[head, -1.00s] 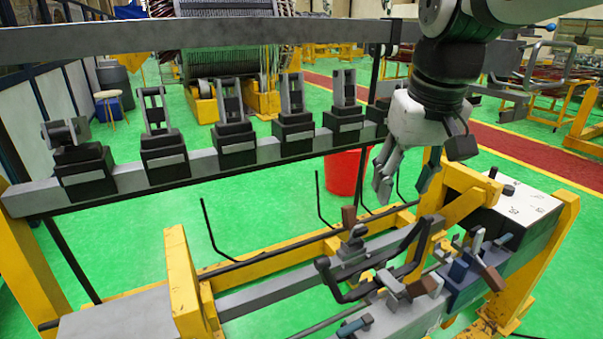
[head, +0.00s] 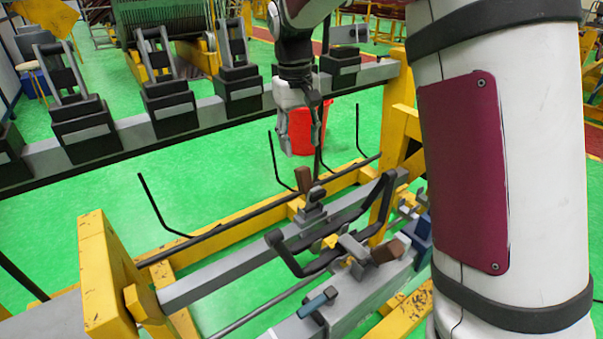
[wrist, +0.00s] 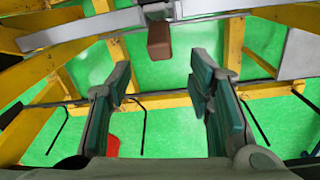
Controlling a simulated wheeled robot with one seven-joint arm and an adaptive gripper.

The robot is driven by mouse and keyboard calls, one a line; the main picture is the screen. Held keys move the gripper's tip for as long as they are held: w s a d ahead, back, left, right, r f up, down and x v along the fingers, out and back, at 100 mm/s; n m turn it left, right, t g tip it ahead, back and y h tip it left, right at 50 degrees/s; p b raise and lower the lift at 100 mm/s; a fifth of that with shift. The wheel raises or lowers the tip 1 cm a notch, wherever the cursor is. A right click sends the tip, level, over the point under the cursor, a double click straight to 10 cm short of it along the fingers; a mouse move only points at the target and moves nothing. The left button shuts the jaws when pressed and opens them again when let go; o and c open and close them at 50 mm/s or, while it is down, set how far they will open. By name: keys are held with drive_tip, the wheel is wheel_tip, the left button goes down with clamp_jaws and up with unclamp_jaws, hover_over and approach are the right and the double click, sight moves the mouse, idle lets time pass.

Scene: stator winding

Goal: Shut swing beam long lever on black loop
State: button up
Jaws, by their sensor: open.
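The black loop (head: 292,262) is a bent tube lying along the grey swing beam (head: 215,280) in the head view. A clamp (head: 313,208) sits on the beam beside the loop. Its brown-tipped lever (head: 303,180) stands up, tilted; I take it for the long lever. The brown tip also shows in the wrist view (wrist: 160,40), at the top centre, beyond my fingertips. My gripper (head: 299,148) is open and empty, pointing down above and behind the lever, apart from it. Its two spread fingers show in the wrist view (wrist: 160,85).
A second brown-handled clamp (head: 388,251) and a blue-tipped lever (head: 318,302) sit on the nearer grey beam. Yellow frame posts (head: 105,270) flank the beams. Black clamp blocks (head: 168,107) line the rear rail. A red bin (head: 305,127) stands behind my gripper.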

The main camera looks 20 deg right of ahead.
sight(302, 167)
drive_tip(key=f, duration=1)
drive_tip(key=shift+d, duration=0.35)
clamp_jaws()
